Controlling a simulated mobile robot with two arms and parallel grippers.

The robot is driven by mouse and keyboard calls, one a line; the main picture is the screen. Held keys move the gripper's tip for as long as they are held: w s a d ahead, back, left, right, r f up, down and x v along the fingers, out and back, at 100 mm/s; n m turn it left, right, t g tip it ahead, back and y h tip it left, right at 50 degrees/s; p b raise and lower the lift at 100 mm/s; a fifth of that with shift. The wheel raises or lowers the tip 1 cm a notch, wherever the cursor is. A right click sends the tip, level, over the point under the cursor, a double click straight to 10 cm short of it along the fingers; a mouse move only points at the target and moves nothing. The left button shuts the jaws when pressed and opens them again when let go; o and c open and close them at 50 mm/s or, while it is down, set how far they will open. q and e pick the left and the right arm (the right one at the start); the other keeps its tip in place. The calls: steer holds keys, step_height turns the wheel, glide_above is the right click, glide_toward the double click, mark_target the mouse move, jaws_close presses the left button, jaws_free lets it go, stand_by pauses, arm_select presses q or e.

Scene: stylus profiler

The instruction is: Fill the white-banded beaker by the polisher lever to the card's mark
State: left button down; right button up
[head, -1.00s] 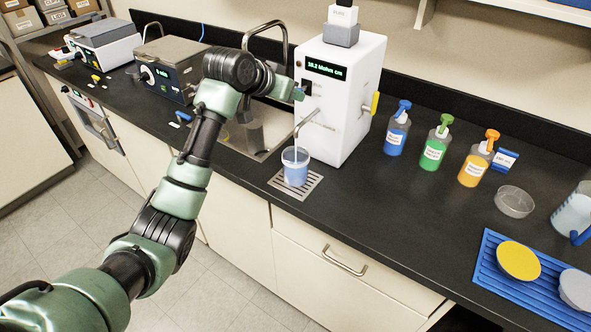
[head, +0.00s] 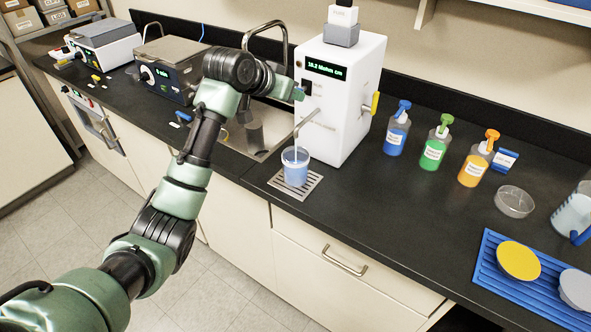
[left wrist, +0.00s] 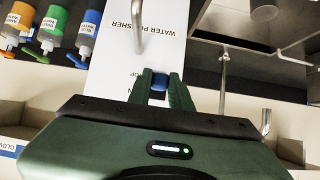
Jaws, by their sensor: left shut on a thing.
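The white water polisher (head: 350,100) stands on the black counter with a lit green display. Its thin bent spout (head: 306,124) reaches down into the beaker (head: 295,170), which stands upright on a drip grate (head: 312,184). The beaker holds bluish liquid; its band and the exact level are too small to tell. My left gripper (head: 294,94) is at the polisher's front, above the spout. In the left wrist view my left gripper (left wrist: 160,88) is shut on the blue-tipped lever (left wrist: 160,79), with the spout (left wrist: 138,28) beside it. My right gripper is out of view.
A sink (head: 257,130) lies left of the polisher. Blue (head: 396,134), green (head: 433,150) and orange (head: 474,167) bottles stand to its right, with a small blue-and-white card (head: 505,160) behind. A glass dish (head: 514,202) and a blue ribbed mat (head: 492,281) lie further right.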

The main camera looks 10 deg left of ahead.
arm_select(q)
steer(key=shift+f, duration=0.1)
step_height(320, 180, down, 4)
steer(key=t, duration=0.1)
steer(key=t+h, duration=0.1)
steer(key=t, duration=0.2)
steer(key=shift+r+t+h, duration=0.25)
steer(key=shift+t+h, duration=0.05)
steer(key=shift+h, duration=0.1)
steer(key=c, duration=1.6)
jaws_free()
steer(key=shift+w+t, duration=0.1)
steer(key=shift+t, duration=0.3)
steer(key=shift+c, duration=0.2)
steer(key=o, duration=0.4)
steer(key=shift+d+r, duration=0.1)
steer(key=shift+r, duration=0.05)
steer(key=shift+o, duration=0.2)
steer(key=shift+w, duration=0.1)
steer(key=shift+c, duration=0.5)
